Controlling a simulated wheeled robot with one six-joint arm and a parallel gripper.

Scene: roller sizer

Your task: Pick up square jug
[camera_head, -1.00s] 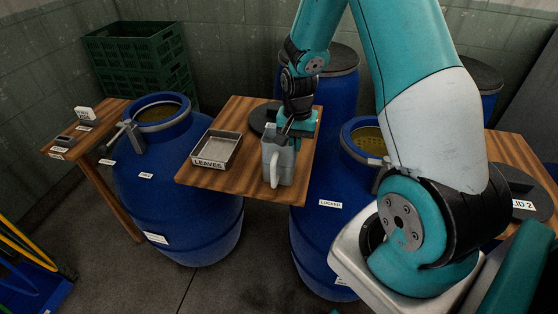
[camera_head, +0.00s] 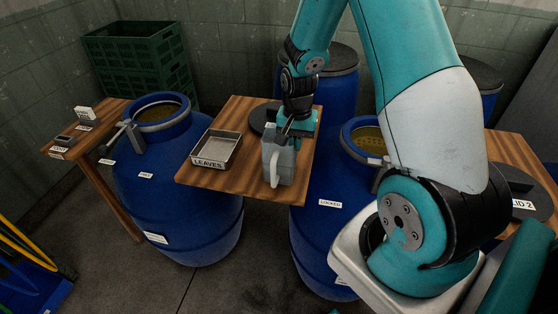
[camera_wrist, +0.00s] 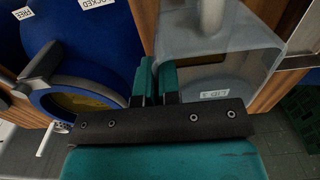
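The square jug (camera_head: 286,166) is grey and translucent, with a pale handle facing the front. It stands upright at the front right of the middle wooden table (camera_head: 240,183). My gripper (camera_head: 289,137) is at its top from behind. In the wrist view, the two teal fingers of my gripper (camera_wrist: 156,80) are close together, with a narrow gap. The left wall of the jug (camera_wrist: 210,50) runs into that gap, so they appear shut on it. The fingertips' contact is partly hidden.
A metal tray labelled LEAVES (camera_head: 217,149) sits left of the jug. A dark round lid (camera_head: 262,118) lies behind it. Open blue barrels stand left (camera_head: 160,190) and right (camera_head: 318,245) of the table. A wooden side table (camera_head: 85,150) is at far left.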

